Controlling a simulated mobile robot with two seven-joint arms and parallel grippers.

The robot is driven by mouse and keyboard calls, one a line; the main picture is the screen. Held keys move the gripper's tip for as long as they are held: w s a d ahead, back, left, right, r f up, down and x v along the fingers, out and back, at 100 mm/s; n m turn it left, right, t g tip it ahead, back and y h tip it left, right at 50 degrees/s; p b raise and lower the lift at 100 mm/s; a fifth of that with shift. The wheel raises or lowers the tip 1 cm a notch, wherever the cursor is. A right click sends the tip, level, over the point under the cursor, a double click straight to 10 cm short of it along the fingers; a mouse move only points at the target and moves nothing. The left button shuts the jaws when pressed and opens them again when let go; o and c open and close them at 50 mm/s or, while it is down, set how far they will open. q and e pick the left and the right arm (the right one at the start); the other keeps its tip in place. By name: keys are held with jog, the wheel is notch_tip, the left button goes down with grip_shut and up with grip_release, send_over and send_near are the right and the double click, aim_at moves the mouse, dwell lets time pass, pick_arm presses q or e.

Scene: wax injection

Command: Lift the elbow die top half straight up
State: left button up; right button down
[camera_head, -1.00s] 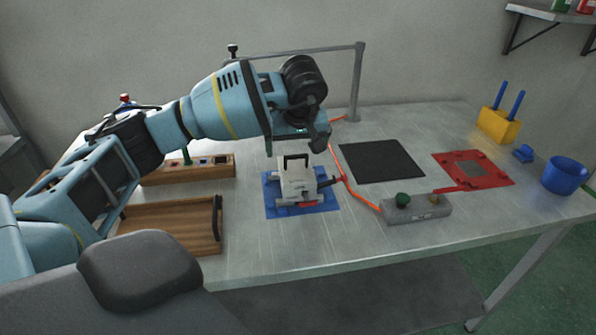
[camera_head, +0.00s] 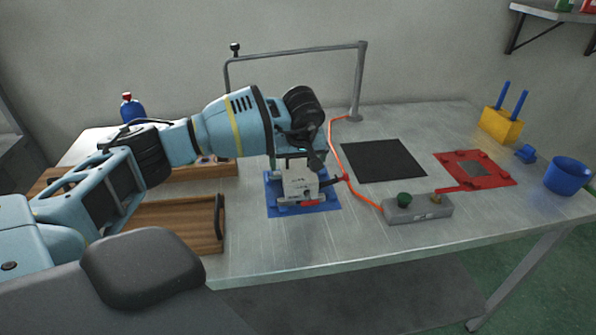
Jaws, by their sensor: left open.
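The elbow die (camera_head: 299,187) is a pale grey block with a dark handle on top, standing on a blue mat (camera_head: 329,203). The seam between its halves is too small to make out. My left gripper (camera_head: 297,160) points down right over the die, around the level of its handle, and is open. The arm and wrist hide much of the jaws, so I cannot tell whether they touch the handle. My right gripper is not in view.
A wooden tray (camera_head: 165,222) stands left of the mat. A grey control box (camera_head: 417,208) with a green button and an orange hose (camera_head: 364,196) lies right. Further right are a black mat (camera_head: 382,160), a red plate (camera_head: 497,178) and a blue cup (camera_head: 566,176). A metal frame (camera_head: 358,80) rises behind.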

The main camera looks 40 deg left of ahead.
aim_at(298, 165)
pick_arm(q)
jog(key=c, duration=1.6)
jog(key=shift+r, duration=0.15)
jog(key=shift+w+r, duration=0.1)
jog(key=shift+r, duration=0.5)
notch_tip(298, 165, up, 2)
jog(key=shift+r, duration=0.25)
jog(key=s+d, duration=0.3)
jog(key=s, duration=0.1)
jog(key=s+d, duration=0.3)
jog(key=s, duration=0.1)
jog(key=s+d+r, duration=0.1)
jog(key=s+d, duration=0.2)
jog(key=s, duration=0.2)
jog(key=shift+d+r+b, duration=0.1)
jog(key=shift+d+b, duration=0.1)
jog(key=shift+b, duration=0.2)
